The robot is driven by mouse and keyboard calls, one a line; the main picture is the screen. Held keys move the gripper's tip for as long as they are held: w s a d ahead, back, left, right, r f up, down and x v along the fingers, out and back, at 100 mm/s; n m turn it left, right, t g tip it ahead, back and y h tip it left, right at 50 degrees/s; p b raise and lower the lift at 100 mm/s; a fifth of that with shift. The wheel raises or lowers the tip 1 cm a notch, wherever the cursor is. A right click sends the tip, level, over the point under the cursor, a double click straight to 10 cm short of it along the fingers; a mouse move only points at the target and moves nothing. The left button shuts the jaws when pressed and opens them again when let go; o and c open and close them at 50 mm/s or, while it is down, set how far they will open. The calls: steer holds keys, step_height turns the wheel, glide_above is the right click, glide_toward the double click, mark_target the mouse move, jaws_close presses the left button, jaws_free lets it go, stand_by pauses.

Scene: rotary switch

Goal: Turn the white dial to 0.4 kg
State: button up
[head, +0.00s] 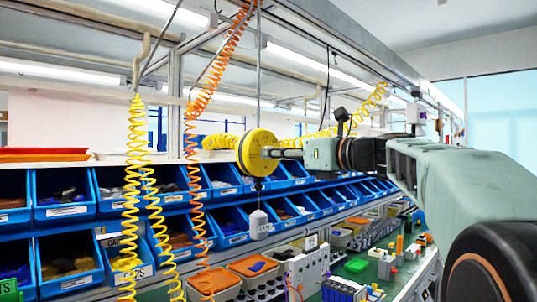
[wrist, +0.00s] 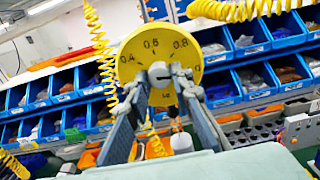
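The white-grey dial knob (wrist: 160,74) is at the face's middle. My gripper (wrist: 161,78) is at the disc's front, its fingertips on either side of the knob with what look like narrow gaps. Contact cannot be made out. In the head view my gripper (head: 282,153) reaches it from the right.
A small white weight (head: 260,223) hangs below the disc. Yellow coiled hose (head: 133,190) and orange coiled hose (head: 193,150) hang to the left. Rows of blue bins (head: 66,261) stand behind. A green workbench (head: 357,265) with parts lies lower right.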

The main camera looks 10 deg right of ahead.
jaws_close()
steer(key=shift+r+n+b, duration=0.1)
steer(key=shift+n+b, duration=6.25)
steer(key=shift+n, duration=8.45)
